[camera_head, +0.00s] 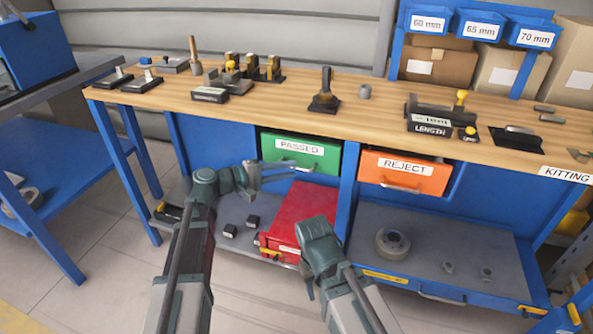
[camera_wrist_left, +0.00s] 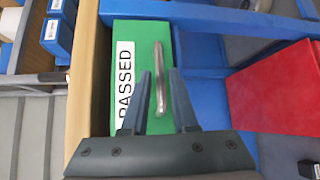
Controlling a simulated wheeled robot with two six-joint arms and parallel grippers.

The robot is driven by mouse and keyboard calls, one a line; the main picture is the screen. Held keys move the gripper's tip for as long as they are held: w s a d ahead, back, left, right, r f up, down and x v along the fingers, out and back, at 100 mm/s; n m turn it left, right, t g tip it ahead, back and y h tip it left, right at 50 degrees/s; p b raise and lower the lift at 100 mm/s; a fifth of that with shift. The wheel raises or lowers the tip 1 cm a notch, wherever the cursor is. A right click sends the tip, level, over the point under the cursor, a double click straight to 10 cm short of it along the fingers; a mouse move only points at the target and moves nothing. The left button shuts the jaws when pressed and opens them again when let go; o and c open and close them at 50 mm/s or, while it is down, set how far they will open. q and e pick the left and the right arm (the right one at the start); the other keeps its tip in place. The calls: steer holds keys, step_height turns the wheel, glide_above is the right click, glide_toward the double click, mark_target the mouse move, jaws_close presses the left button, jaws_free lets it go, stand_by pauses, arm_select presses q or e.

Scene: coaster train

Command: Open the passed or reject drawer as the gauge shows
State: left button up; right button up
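The green PASSED drawer (camera_head: 329,161) and the orange REJECT drawer (camera_head: 440,183) hang side by side under the wooden bench top. Both look shut. My left gripper (camera_head: 306,170) is in front of the PASSED drawer, by its lower edge. In the left wrist view, its two fingers (camera_wrist_left: 160,72) are apart, and the metal handle (camera_wrist_left: 159,55) of the PASSED drawer (camera_wrist_left: 190,106) shows in line with the gap. No grip on it is visible. The LENGTH gauge (camera_head: 432,125) stands on the bench; its reading is too small to tell. My right gripper (camera_head: 309,288) hangs low; its fingers are unclear.
A red box (camera_head: 305,210) sits on the lower shelf (camera_head: 450,240), below the PASSED drawer. A blue leg (camera_head: 346,185) stands between the drawers. Tools and small fixtures stand on the bench top (camera_head: 300,100). The floor on the left is mostly clear.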

mark_target(294, 168)
arm_select(q)
steer(key=shift+x, duration=1.65)
steer(key=shift+c, duration=0.3)
jaws_close()
